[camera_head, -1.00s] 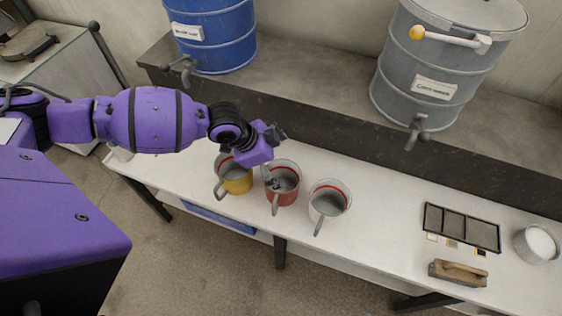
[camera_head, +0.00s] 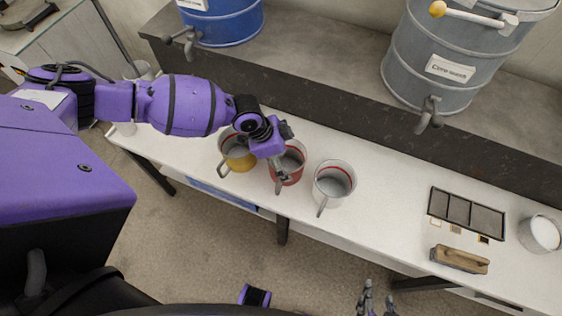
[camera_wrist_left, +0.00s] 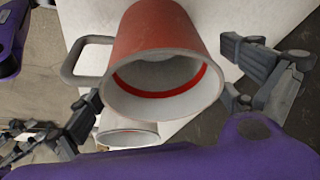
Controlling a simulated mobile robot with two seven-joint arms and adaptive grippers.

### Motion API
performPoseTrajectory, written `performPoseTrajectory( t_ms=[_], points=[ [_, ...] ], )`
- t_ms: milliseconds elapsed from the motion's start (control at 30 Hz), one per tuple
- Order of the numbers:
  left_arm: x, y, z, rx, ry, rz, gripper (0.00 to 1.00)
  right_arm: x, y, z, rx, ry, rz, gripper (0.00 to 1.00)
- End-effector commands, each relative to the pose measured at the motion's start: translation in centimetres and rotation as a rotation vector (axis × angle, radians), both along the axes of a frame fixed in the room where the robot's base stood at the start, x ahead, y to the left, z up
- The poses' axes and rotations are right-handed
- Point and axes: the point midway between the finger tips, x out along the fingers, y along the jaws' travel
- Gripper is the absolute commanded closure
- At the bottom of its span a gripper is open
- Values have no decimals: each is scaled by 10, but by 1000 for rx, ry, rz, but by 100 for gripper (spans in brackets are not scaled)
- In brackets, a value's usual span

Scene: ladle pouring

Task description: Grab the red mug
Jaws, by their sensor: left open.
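The red mug (camera_head: 291,172) stands on the white table between the yellow mug and the white mug. In the left wrist view the red mug (camera_wrist_left: 165,40) fills the upper middle, its rim towards me and its handle to the left. My left gripper (camera_head: 281,160) is at the red mug, partly covering it in the head view. In the left wrist view its fingers (camera_wrist_left: 168,100) are spread wide, one on each side of the mug. My right gripper (camera_head: 376,300) shows only partly at the bottom edge of the head view.
The yellow mug (camera_head: 238,155) is close on the left and the white mug (camera_head: 333,184) close on the right. A dark shelf behind carries a blue barrel (camera_head: 225,20) and a grey barrel (camera_head: 440,60) with taps. A dark tray (camera_head: 466,213), a brush (camera_head: 459,259) and a cup (camera_head: 541,234) lie farther right.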

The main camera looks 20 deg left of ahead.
Motion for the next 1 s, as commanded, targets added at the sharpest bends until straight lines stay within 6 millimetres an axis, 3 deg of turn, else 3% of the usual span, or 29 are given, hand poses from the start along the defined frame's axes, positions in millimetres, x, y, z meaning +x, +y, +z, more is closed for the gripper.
performPoseTrajectory(
  t_ms=[133, 633, 1000],
  points=[
    [1, 0, 1, 0, -2, 0, 0, 3, 1, 1, 3, -5, -1, 60],
    [1, 0, 2, 0, -2, -1, 66, -12, 0, -5, 2, 22, -9, 60],
    [2, -1, 8, -2, -3, 0, 67, -10, 0, -5, 2, 21, -6, 60]
  ],
)
